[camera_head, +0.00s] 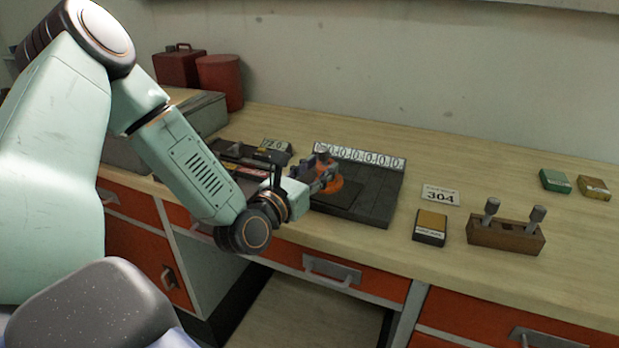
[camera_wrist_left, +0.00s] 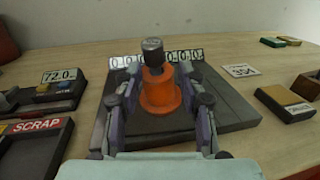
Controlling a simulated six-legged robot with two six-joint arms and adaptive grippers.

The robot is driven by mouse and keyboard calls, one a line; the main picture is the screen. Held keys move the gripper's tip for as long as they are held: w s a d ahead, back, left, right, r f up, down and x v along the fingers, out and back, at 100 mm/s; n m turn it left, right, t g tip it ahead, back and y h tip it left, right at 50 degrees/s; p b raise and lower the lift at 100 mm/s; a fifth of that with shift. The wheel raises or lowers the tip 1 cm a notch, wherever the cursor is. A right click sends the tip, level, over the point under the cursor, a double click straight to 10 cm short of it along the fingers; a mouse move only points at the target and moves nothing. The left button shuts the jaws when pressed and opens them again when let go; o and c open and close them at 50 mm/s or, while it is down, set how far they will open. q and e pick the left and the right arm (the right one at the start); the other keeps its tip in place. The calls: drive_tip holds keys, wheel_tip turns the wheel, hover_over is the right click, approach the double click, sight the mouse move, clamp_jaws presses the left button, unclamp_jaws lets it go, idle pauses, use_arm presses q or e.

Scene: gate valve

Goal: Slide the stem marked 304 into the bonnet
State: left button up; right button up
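The orange bonnet (camera_head: 331,186) stands upright on a dark mat (camera_head: 375,205); the wrist view shows the bonnet (camera_wrist_left: 160,93) close up. A dark grey stem with a round head (camera_wrist_left: 153,45) stands upright in the bonnet's top; how deep it sits is hard to tell. My left gripper (camera_head: 322,178) is at the bonnet. In the wrist view its fingers (camera_wrist_left: 159,72) are spread, one on either side of the bonnet's upper part, with small gaps. A card reading 304 (camera_head: 440,196) lies to the right. My right gripper is not in view.
A wooden rack (camera_head: 505,237) holds two stems upright at the right. A black-and-yellow box (camera_head: 430,227) stands beside it. A SCRAP tray (camera_wrist_left: 35,127) and a 72.0 display (camera_wrist_left: 60,75) are at left.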

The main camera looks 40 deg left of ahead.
use_arm(q)
drive_tip(key=s, duration=0.3)
drive_tip(key=shift+d+f, duration=0.1)
drive_tip(key=shift+f, duration=0.15)
drive_tip(key=shift+s, duration=0.2)
drive_tip(key=shift+s+d, duration=0.1)
drive_tip(key=shift+s+r, duration=0.15)
drive_tip(key=shift+s, duration=0.2)
drive_tip(key=shift+w, duration=0.2)
drive_tip(key=shift+s, duration=0.15)
